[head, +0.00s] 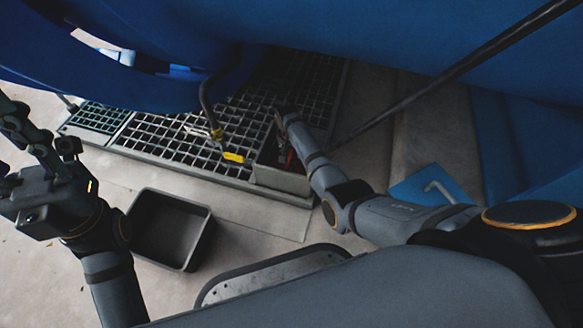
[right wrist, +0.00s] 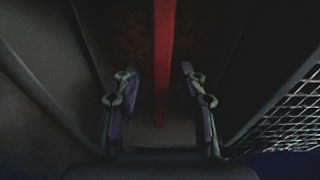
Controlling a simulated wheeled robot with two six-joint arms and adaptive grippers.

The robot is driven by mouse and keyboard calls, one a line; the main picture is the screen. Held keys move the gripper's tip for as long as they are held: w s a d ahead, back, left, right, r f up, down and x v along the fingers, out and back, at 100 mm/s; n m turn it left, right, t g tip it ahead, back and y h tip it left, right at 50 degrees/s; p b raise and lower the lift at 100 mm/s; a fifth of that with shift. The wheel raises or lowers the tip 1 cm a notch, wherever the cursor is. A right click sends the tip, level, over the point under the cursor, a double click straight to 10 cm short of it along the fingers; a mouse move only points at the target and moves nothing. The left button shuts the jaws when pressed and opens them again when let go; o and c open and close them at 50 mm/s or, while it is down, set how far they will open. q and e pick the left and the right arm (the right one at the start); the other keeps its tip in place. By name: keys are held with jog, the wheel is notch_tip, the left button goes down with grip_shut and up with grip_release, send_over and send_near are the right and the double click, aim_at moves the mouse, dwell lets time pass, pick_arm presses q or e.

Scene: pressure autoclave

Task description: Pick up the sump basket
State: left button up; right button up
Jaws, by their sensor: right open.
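The sump basket is mostly hidden in the head view, down in a sump opening (head: 280,181) in the floor grating, under my right arm. A small bit of red (head: 291,160) shows there. In the right wrist view, a red bar (right wrist: 164,65), apparently the basket's handle, runs down the picture between the fingers. My right gripper (right wrist: 160,95) is open, one finger on each side of the bar, with gaps on both sides. In the head view its fingers are hidden inside the opening. My left gripper (head: 42,135) is raised at the left, away from the opening, with nothing visible in it.
An empty dark bin (head: 187,211) stands on the floor left of the opening. Metal grating (head: 180,142) surrounds the opening's left and far sides. A hose with a yellow tag (head: 234,157) hangs close by. The blue vessel (head: 340,30) overhangs, and a dark rod (head: 440,80) slants down.

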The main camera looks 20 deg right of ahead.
jog(key=shift+f, duration=0.1)
grip_shut()
jog(key=shift+w, duration=0.1)
dwell(0.5)
